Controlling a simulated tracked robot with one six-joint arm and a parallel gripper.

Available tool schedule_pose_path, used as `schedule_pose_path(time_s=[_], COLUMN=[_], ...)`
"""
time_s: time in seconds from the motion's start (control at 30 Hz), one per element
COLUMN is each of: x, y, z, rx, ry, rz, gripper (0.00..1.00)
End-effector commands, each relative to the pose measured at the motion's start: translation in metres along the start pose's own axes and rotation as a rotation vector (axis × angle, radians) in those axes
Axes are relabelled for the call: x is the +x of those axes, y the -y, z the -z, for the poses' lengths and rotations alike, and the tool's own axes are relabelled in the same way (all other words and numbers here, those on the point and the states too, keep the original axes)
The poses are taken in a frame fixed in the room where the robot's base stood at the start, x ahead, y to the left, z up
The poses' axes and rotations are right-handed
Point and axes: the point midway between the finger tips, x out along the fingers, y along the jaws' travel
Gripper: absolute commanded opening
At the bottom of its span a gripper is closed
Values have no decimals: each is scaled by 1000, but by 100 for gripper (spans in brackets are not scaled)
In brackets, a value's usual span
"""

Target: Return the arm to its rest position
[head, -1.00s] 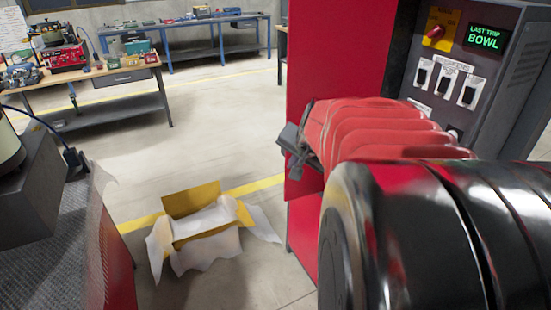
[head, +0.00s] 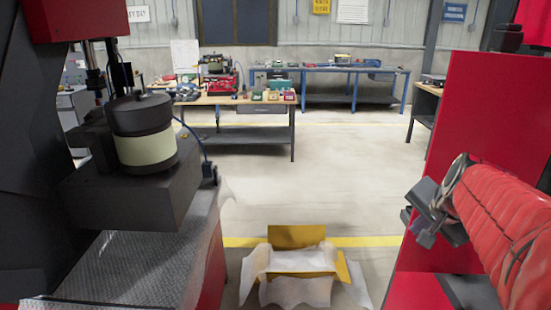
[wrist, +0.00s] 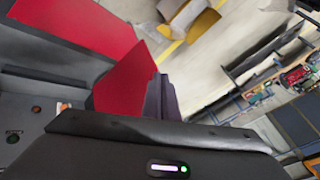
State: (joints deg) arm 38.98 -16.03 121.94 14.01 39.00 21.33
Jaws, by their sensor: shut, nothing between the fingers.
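My arm in its red ribbed sleeve comes in from the right edge of the head view, in front of a red panel. My gripper (head: 425,212) is at its end, dark grey, shut and empty, pointing left. It is clear of the open yellow box and touches nothing that I can see. In the wrist view a dark housing with a small lit strip fills the bottom, and the fingertips are hard to make out.
A red panel (head: 478,130) stands close beside my arm. An open yellow box (head: 296,237) with white liner sits on the floor. A bowl feeder (head: 143,130) stands on the left over a tread-plate deck (head: 130,262). Workbenches (head: 240,100) are at the back; the middle floor is clear.

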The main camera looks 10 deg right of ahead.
Motion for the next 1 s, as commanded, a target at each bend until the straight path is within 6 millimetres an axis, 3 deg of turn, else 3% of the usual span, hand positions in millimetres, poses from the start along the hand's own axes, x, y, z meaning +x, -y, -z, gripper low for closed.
schedule_pose_path(time_s=[0.13,0.27,0.57,1.0], x=[3,4,-11,-48], y=[-8,-25,-26,-21], z=[-11,-37,-112,-225], rx=[-69,-174,-462,-907], ry=[31,84,180,257], rz=[-24,-63,-69,15], gripper=[0,0,0,0])
